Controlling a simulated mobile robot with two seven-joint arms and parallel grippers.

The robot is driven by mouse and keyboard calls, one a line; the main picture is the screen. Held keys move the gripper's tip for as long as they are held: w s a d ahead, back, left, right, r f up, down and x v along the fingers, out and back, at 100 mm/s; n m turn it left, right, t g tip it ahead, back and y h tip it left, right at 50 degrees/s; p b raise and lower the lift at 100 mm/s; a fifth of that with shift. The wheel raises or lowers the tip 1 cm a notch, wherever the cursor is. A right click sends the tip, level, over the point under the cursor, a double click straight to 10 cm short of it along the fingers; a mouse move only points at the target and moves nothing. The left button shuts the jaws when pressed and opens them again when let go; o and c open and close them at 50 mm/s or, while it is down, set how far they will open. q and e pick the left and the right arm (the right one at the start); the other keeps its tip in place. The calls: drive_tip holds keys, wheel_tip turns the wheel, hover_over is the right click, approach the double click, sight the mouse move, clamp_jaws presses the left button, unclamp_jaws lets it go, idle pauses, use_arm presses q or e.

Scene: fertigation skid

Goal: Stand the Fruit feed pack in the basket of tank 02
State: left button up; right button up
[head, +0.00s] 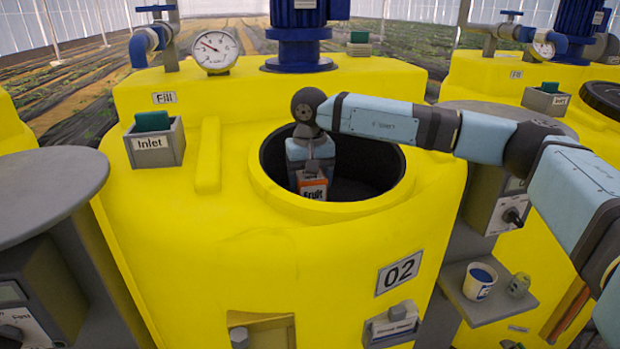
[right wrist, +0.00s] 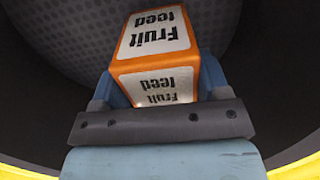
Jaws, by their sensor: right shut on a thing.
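The Fruit feed pack (head: 314,189) is an orange box with a white label. It is inside the round open mouth (head: 262,190) of yellow tank 02 (head: 230,260). My right gripper (head: 312,170) reaches down through that mouth and is shut on the pack. In the right wrist view the pack (right wrist: 155,45) sits between the fingers, its lettering upside down. Behind it is a dark grey dotted surface (right wrist: 70,40), perhaps the basket; I cannot tell whether the pack touches it. The pack's lower end is hidden in the head view. My left gripper is not in view.
A blue motor (head: 299,30) and a pressure gauge (head: 214,50) stand behind the mouth. A grey Inlet box (head: 155,144) is at the left. A shelf (head: 485,305) with a small cup (head: 480,281) is at the lower right.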

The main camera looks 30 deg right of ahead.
drive_tip(key=shift+r, duration=0.1)
drive_tip(key=o, duration=1.1)
drive_tip(key=shift+r, duration=0.15)
wheel_tip(320, 180, up, 10)
drive_tip(key=shift+a+r+b, duration=0.1)
drive_tip(key=shift+r+b, duration=0.15)
drive_tip(key=shift+b, duration=0.2)
drive_tip(key=shift+r, duration=0.65)
